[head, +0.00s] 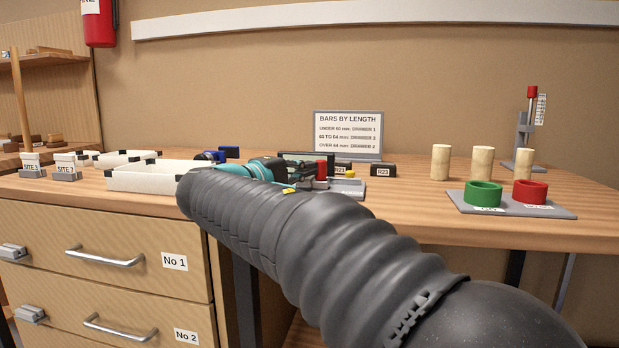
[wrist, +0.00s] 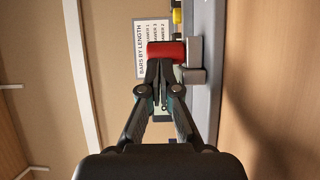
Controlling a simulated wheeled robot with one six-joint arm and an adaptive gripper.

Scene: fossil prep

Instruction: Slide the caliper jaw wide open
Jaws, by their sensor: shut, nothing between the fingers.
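The caliper shows in the wrist view as a long grey bar (wrist: 205,25) with a grey block (wrist: 194,52) beside a red block (wrist: 160,49). In the head view I see its red part (head: 321,170) and grey base (head: 347,188) on the bench, partly hidden by my arm. A small yellow piece (wrist: 178,15) lies farther along the bar. My gripper (wrist: 163,88) is shut and empty, its fingertips close in front of the red block. I cannot tell whether they touch it. In the head view my gripper (head: 302,168) is partly hidden. The jaw's exact opening is unclear.
A sign (head: 348,135) stands behind the caliper, with a dark block labelled R23 (head: 383,170) to its right. White trays (head: 150,178) are at left. Green (head: 483,193) and red (head: 530,191) rings sit on a grey plate at right, with pale cylinders (head: 440,162) behind.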

